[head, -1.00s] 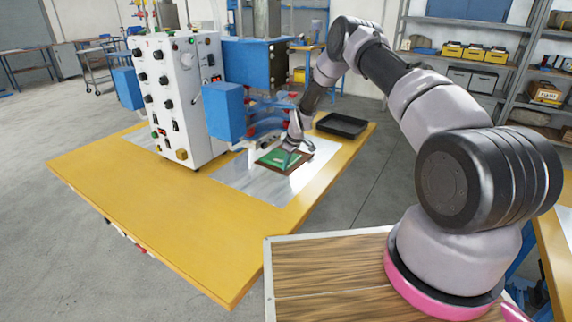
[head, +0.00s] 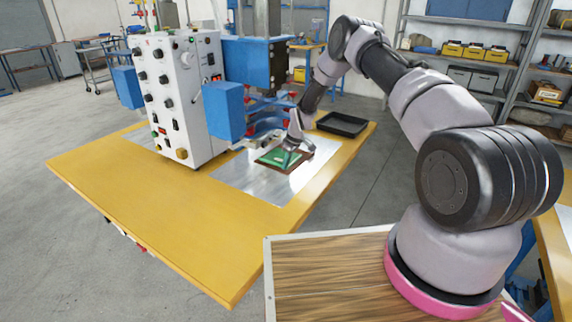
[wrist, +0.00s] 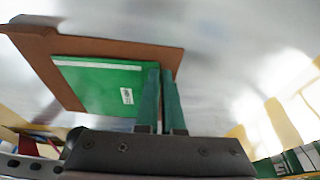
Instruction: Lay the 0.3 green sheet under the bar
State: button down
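The green sheet (head: 284,158) has a small white label. It lies over a brown board (head: 262,168), above or on the shiny metal plate (head: 245,184); I cannot tell whether they touch the plate. In the wrist view the green sheet (wrist: 100,85) and brown board (wrist: 30,48) reach to the fingers. My gripper (head: 291,152) is at the sheet's far edge. In the wrist view my gripper (wrist: 162,72) has its two green fingers close together with a narrow gap; what lies between them is unclear. The bar is not clearly visible beside the blue press (head: 252,62).
A black tray (head: 342,124) sits at the far right corner. The table front is clear.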

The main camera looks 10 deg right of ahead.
jog(key=c, duration=1)
grip_release()
jog(key=shift+r, duration=0.1)
jog(key=shift+r, duration=1.45)
jog(key=shift+s+d+r, duration=0.2)
jog(key=shift+s+d, duration=0.6)
jog(key=shift+d, duration=0.25)
jog(key=shift+s+d+r, duration=0.2)
jog(key=shift+s+d, duration=0.65)
jog(key=shift+d, duration=0.2)
jog(key=shift+s+d+r, duration=0.2)
jog(key=shift+s+d, duration=0.6)
jog(key=shift+d, duration=0.25)
